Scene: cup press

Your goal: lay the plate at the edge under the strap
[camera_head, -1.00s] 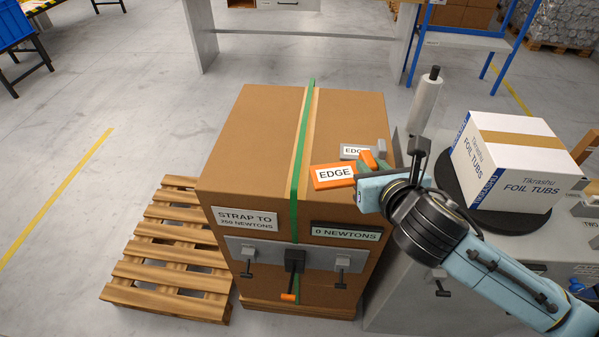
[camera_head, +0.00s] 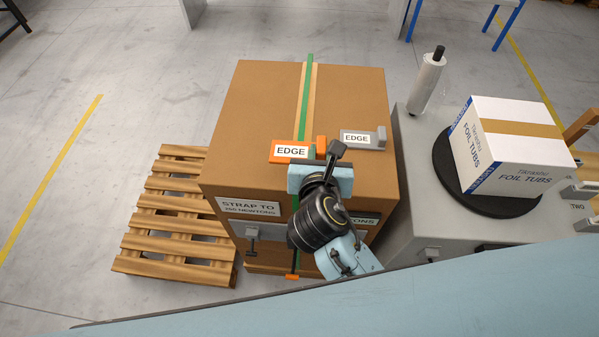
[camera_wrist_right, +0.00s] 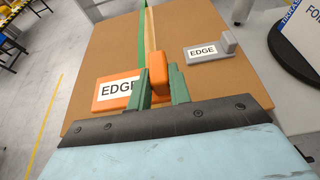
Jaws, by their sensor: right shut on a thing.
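The orange plate marked EDGE (camera_head: 291,152) is held at the near part of the big carton's top. My right gripper (camera_head: 320,158) is shut on its upright orange block, which shows between the green fingers in the right wrist view (camera_wrist_right: 160,84). The green strap (camera_head: 305,95) runs over the carton top toward me. The plate lies across the strap's line and hides part of it, so it appears above the strap. I cannot tell whether the plate touches the carton. My left gripper is not in view.
A grey plate marked EDGE (camera_head: 357,138) lies on the carton (camera_head: 255,110) to the right. A wooden pallet (camera_head: 165,235) is at left. At right, a white box (camera_head: 515,150) stands on a dark turntable beside a film roll (camera_head: 428,80). My wrist hides part of the carton's front.

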